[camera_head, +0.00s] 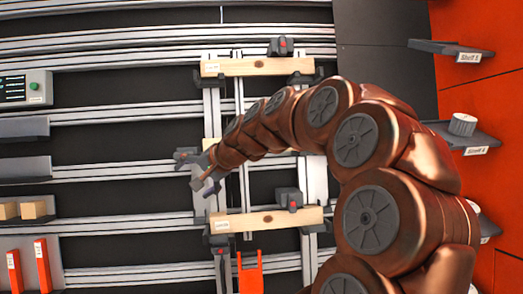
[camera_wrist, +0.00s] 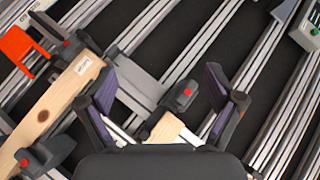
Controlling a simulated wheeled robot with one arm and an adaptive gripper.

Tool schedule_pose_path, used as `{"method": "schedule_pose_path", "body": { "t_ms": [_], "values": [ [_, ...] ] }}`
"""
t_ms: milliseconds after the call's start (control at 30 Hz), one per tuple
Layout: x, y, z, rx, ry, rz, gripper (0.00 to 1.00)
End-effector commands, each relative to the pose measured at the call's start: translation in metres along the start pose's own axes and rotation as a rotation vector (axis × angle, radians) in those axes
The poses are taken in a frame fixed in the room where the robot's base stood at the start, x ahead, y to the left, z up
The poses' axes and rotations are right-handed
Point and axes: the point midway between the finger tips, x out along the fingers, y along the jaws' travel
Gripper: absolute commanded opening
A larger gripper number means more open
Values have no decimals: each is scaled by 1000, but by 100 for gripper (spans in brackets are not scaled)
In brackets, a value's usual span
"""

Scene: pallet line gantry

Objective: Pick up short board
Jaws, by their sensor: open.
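A short pale wooden piece, likely the short board (camera_wrist: 170,129), shows between my fingers in the wrist view, with a dark red-buttoned clamp at its end. Its lower part is hidden behind my gripper body. In the head view only a small pale bit of it (camera_head: 208,144) shows beside my arm. My gripper (camera_wrist: 166,86) is open and empty, with its fingers spread to either side of that clamp. In the head view my gripper (camera_head: 204,183) is over the middle of the frame, between the two longer boards; I cannot tell its height above the piece.
A labelled upper board (camera_head: 245,67) and lower board (camera_head: 262,221) lie across the rails with dark clamps. The lower board's clamp (camera_head: 289,199) has a red button. An orange bracket (camera_head: 250,270) stands below. Shelves (camera_head: 455,50) are at right, a control box (camera_head: 38,86) at left.

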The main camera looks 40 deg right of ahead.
Motion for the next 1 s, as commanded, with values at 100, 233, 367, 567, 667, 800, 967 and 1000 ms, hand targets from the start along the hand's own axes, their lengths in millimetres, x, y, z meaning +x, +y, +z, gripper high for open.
{"method": "schedule_pose_path", "body": {
  "t_ms": [100,233,367,567,667,800,967,1000],
  "values": [
    [-16,21,-104,247,175,-124,92],
    [-47,57,-190,458,333,-227,92],
    [-72,89,-238,584,435,-285,92],
    [-82,104,-262,648,482,-316,92],
    [-74,102,-266,647,481,-316,92],
    [-64,101,-272,645,481,-314,92],
    [-52,98,-278,645,482,-313,92],
    [-47,97,-280,645,482,-313,92]
  ]
}}
